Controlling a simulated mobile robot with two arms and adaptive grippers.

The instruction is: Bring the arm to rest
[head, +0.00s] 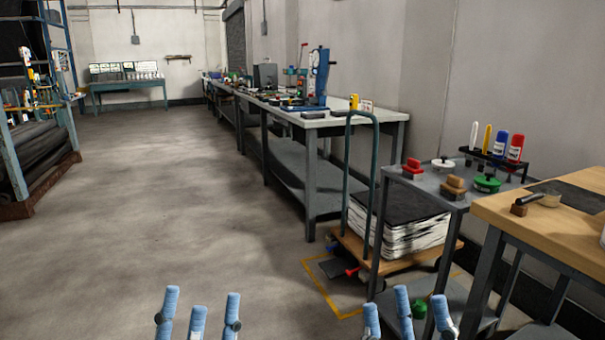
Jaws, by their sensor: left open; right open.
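My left gripper (199,300) shows at the bottom edge of the head view, left of centre, with its light blue fingers pointing up and spread apart. It is open and empty, over the bare concrete floor. My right gripper (408,303) shows at the bottom edge, right of centre. Its blue fingers are also spread and hold nothing. In the picture it overlaps the lower shelf of the grey cart. The arms behind both grippers are below the frame and hidden.
A grey cart (408,184) with stamps and bottles stands at right, beside a wooden-topped table (500,217). Behind it, a trolley (357,247) carries stacked sheets. A long workbench (345,121) follows the wall. A blue rack (12,165) stands far left. The floor (160,210) between is clear.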

